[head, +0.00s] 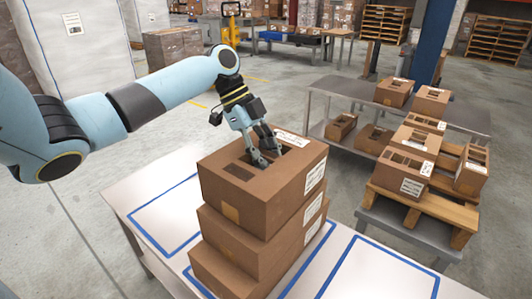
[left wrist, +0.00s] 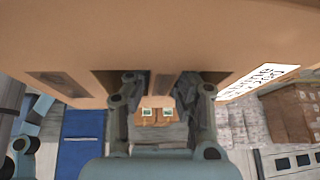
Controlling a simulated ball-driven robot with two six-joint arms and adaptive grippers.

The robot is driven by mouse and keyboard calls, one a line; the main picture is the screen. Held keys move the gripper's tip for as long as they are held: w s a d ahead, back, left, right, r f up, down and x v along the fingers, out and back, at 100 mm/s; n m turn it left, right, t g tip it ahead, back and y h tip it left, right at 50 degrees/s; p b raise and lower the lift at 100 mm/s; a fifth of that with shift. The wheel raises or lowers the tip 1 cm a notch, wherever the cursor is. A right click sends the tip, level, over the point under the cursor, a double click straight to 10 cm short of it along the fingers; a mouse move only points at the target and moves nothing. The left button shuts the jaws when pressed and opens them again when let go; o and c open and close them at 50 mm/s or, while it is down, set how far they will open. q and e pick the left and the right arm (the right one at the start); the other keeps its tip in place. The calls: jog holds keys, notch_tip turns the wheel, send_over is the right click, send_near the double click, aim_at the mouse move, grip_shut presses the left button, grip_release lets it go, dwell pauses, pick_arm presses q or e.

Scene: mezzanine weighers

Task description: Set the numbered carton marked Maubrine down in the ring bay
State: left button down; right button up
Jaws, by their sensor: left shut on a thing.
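My left gripper (head: 263,160) reaches down onto a brown carton (head: 232,195), the top one of a stack of three. Its fingers go into slots in the carton's top and are shut on the strip between them. The left wrist view shows the fingers (left wrist: 155,95) in the slots and a white label (left wrist: 258,78) on the carton, its print too small to read surely. The second carton (head: 230,238) and bottom carton (head: 215,275) are below. I cannot tell whether the top one touches the second. No ring mark is visible. My right gripper is not in view.
The white table (head: 130,195) has blue-outlined bays; the left bay (head: 165,215) and right bay (head: 375,275) look empty. A grey bench (head: 455,110) with cartons stands behind. A wooden pallet (head: 440,208) with more cartons is at right.

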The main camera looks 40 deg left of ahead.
pick_arm(q)
jog(key=shift+f, duration=0.35)
dwell(0.4)
jog(key=c, duration=1.1)
grip_release()
